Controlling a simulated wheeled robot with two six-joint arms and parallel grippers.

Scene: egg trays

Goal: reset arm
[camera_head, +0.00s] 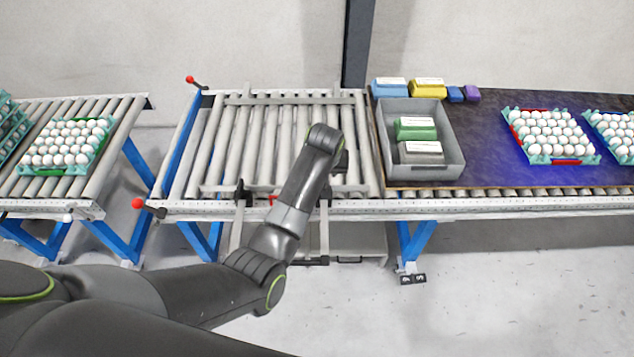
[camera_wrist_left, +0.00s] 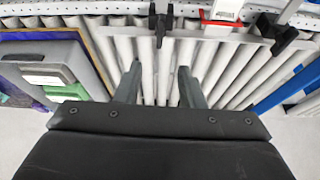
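My left arm reaches in from the lower left in the head view, over the empty roller section (camera_head: 235,145). Its gripper (camera_head: 340,160) is mostly hidden behind the wrist, near the right end of the rollers. My right gripper is in neither view.
A grey bin (camera_head: 456,155) with green and grey boxes stands right of the rollers. Egg trays lie on the dark belt (camera_head: 485,130) at right and on the left conveyor (camera_head: 120,125). Red-knobbed levers (camera_head: 138,203) stick out at the roller section's left corners.

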